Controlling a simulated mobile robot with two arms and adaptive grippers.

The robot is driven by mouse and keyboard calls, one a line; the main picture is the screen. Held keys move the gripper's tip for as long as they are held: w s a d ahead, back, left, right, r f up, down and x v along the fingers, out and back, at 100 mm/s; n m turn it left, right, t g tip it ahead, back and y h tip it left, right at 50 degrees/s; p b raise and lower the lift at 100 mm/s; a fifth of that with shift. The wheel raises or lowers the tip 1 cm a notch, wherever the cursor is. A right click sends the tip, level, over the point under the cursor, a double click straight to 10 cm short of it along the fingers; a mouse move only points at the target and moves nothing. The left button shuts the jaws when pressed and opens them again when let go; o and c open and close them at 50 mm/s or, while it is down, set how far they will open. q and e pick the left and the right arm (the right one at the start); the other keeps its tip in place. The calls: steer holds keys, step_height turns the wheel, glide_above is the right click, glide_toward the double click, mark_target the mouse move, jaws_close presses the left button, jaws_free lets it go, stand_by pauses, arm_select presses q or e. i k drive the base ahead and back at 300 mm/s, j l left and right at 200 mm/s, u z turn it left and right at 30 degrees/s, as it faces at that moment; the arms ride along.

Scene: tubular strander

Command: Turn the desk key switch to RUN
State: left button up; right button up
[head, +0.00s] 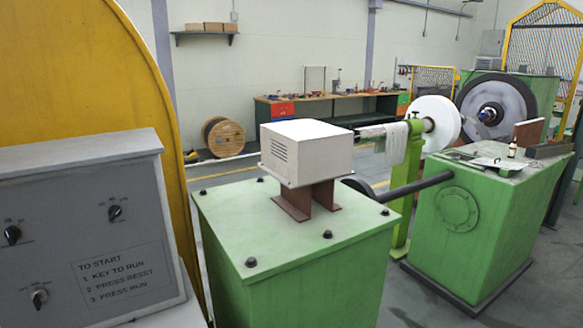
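A grey control desk (85,195) stands at the left edge of the head view, partly cut off. A printed notice (112,277) reads "TO START 1 KEY TO RUN 2 PRESS RESET 3 PRESS RUN". Neither of my grippers shows.
A large yellow guard (90,70) rises behind the desk. A green machine block (300,255) with a white box (306,150) stands right of it. Another green block (465,230) is farther right. A wooden reel (222,137) and workbench (330,97) stand behind.

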mark_target(38, 296)
steer(key=u, duration=1.3)
